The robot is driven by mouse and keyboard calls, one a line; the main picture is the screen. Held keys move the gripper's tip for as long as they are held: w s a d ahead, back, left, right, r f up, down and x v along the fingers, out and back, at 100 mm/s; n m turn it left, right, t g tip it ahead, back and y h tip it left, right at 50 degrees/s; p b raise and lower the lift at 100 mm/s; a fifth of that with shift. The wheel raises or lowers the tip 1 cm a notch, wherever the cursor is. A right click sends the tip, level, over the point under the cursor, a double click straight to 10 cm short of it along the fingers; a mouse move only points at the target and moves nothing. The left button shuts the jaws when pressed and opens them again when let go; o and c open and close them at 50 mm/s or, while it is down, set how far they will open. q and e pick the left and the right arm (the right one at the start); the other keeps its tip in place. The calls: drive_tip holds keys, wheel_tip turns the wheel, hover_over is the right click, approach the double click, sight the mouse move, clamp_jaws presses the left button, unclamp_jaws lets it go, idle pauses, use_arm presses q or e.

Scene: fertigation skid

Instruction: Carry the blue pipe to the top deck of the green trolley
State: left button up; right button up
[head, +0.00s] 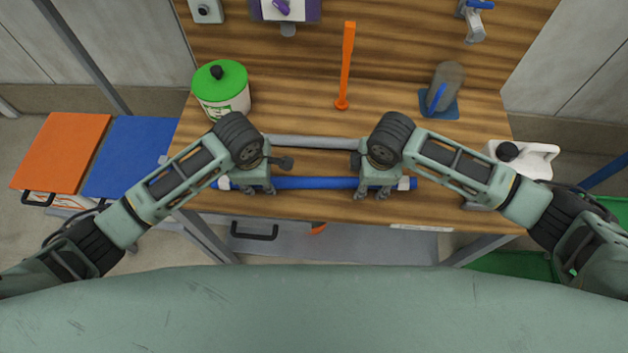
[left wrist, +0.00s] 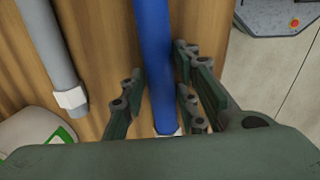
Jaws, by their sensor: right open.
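The blue pipe (head: 315,183) lies left to right along the front of the wooden bench, with pale ends. My left gripper (head: 258,190) is over its left part. In the left wrist view, the open fingers (left wrist: 160,95) stand on either side of the blue pipe (left wrist: 156,60), with wood showing between the pipe and the left finger. My right gripper (head: 372,194) is open over the pipe's right part; its fingertips are small here. The green trolley (head: 512,264) shows only in part at the right edge, below the bench; its top deck is mostly hidden by my right arm.
A grey pipe (head: 315,141) lies parallel behind the blue one. A green-lidded tub (head: 222,92), an orange tool (head: 346,65), a grey cylinder on a blue base (head: 446,86) and a white jug (head: 530,160) are on the bench. Orange (head: 62,150) and blue (head: 132,155) surfaces stand left.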

use_arm(q)
drive_tip(key=c, duration=0.7)
use_arm(e)
drive_tip(key=c, duration=0.7)
use_arm(q)
clamp_jaws()
use_arm(e)
clamp_jaws()
use_arm(q)
drive_tip(key=shift+r, duration=0.1)
use_arm(e)
drive_tip(key=shift+r, duration=0.1)
